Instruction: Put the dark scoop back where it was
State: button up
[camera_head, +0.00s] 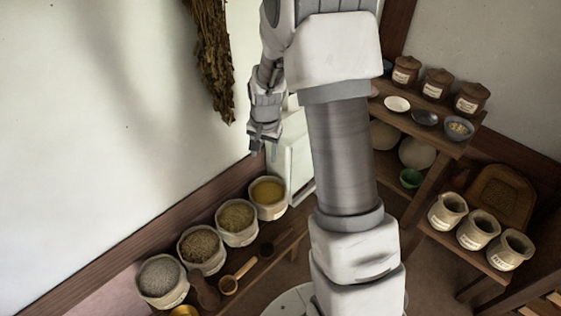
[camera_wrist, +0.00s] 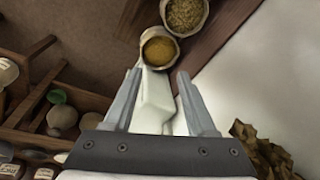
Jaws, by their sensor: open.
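My gripper (camera_head: 264,150) is open and empty, held up near the white wall above the sacks. Its two fingers also show spread in the wrist view (camera_wrist: 158,82), with nothing between them but a white block-like surface below. A broader brown scoop (camera_head: 205,291) lies further left. No scoop shows clearly in the wrist view.
Several open sacks (camera_head: 236,222) of grain line the wall behind the bench. Shelves (camera_head: 450,148) on the right hold lidded jars (camera_head: 437,84), bowls and a dark spoon-like thing (camera_head: 425,117). Pots (camera_head: 479,229) stand lower right. Dried leaves (camera_head: 213,55) hang on the wall beside my gripper.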

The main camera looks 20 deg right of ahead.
jog(key=s+a+r+n+t, duration=0.15)
jog(key=s+r, duration=0.25)
jog(key=r, duration=0.4)
jog(key=s+a+r+n, duration=0.2)
jog(key=s+r, duration=0.2)
jog(key=r, duration=0.3)
jog(key=s+a+r+n+t, duration=0.1)
jog(key=s+r, duration=0.3)
jog(key=s, duration=0.4)
jog(key=s+a+r+n+t, duration=0.1)
jog(key=s+r+n, duration=0.3)
jog(key=s, duration=0.5)
jog(key=shift+s+a, duration=0.3)
jog(key=shift+r, duration=0.2)
notch_tip(320, 180, up, 15)
jog(key=p, duration=1.5)
